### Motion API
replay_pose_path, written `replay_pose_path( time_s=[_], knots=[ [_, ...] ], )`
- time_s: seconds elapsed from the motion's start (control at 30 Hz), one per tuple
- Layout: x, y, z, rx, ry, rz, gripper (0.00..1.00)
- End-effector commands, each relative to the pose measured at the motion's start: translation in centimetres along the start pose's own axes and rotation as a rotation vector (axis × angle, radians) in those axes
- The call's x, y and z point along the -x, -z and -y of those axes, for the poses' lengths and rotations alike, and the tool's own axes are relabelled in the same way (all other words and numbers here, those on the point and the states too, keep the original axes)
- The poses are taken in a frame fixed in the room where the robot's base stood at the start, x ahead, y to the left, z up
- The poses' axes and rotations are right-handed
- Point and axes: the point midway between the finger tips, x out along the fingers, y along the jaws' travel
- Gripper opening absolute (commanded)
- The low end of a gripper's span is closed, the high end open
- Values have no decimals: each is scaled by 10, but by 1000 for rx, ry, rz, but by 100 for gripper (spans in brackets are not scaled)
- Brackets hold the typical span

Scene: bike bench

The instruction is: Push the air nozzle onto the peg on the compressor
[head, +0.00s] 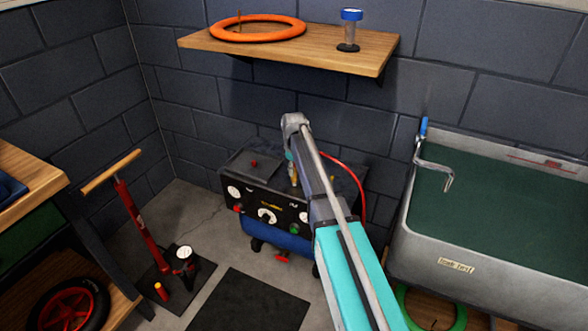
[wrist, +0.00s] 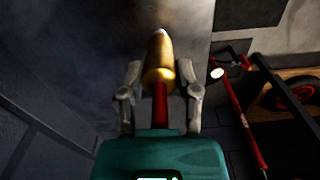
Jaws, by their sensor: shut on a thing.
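My gripper (wrist: 160,75) is shut on the brass air nozzle (wrist: 159,60), which has a tapered body and a pale tip pointing away from the wrist. A red stem or hose end shows behind it, between the fingers. In the head view the compressor (head: 268,203) stands by the back wall, with a black panel of gauges and a blue tank below. My gripper (head: 292,168) hangs over the compressor top, partly behind my arm. A brass piece (head: 295,180) shows there, apparently the nozzle. I cannot make out the peg, or whether the nozzle touches anything.
A red hose (head: 361,190) curves right of my arm. A grey sink (head: 490,255) stands right, a red floor pump (head: 140,220) left. A dark mat (head: 250,302) lies in front.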

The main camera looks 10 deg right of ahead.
Motion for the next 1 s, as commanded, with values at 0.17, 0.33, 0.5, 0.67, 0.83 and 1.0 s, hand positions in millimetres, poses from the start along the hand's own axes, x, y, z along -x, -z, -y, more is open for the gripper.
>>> replay_pose_path(
  time_s=[0.17, 0.33, 0.5, 0.67, 0.83, 1.0],
  knots=[
    [-3, 0, 0, 0, 0, 0, 0],
    [-6, 0, 0, 0, 0, 0, 0],
    [-8, 0, 0, 0, 0, 0, 0],
    [-10, 0, 0, 0, 0, 0, 0],
    [-10, 0, 0, 0, 0, 0, 70],
    [-10, 0, 0, 0, 0, 0, 82]
  ],
)
